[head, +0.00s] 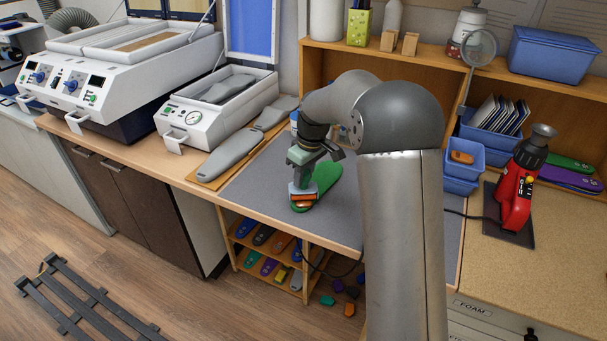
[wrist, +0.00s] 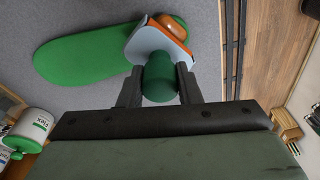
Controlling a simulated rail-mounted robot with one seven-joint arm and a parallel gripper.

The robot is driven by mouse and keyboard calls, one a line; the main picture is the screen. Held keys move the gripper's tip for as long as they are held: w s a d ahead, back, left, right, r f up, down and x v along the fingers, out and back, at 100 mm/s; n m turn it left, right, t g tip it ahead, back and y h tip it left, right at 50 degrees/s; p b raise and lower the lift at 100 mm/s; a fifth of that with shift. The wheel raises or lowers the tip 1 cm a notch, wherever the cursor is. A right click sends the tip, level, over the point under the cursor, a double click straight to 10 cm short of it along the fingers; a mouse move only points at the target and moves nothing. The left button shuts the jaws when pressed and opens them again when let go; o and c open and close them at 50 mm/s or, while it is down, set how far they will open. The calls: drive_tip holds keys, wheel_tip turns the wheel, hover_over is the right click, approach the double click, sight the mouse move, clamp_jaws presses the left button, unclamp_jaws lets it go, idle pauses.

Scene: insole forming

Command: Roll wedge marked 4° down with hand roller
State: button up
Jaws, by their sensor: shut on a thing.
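My gripper (wrist: 157,88) is shut on the green handle of the hand roller (wrist: 159,78). The roller's pale frame points down at one end of a green insole (wrist: 80,55), which lies flat on the grey mat. In the head view the roller (head: 303,187) is over the near end of the insole (head: 325,186). An orange piece (wrist: 145,30), seemingly the wedge, shows at that end, partly hidden by the roller frame. No 4° mark is readable, and I cannot tell whether the roller touches it.
The grey mat (head: 250,180) is clear around the insole. Grey shoe forms (head: 232,153) lie to the left by a white press (head: 215,108). Blue bins (head: 462,160) and a red heat tool (head: 520,185) stand to the right. A white can (wrist: 32,125) shows in the wrist view.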

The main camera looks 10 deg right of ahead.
drive_tip(key=shift+s+f, duration=0.1)
drive_tip(key=shift+s, duration=0.55)
drive_tip(key=shift+s+a+b, duration=0.1)
drive_tip(key=shift+b, duration=0.2)
drive_tip(key=shift+s, duration=0.35)
drive_tip(key=shift+r, duration=0.25)
wheel_tip(320, 180, up, 7)
drive_tip(key=p, duration=0.4)
drive_tip(key=shift+p, duration=0.3)
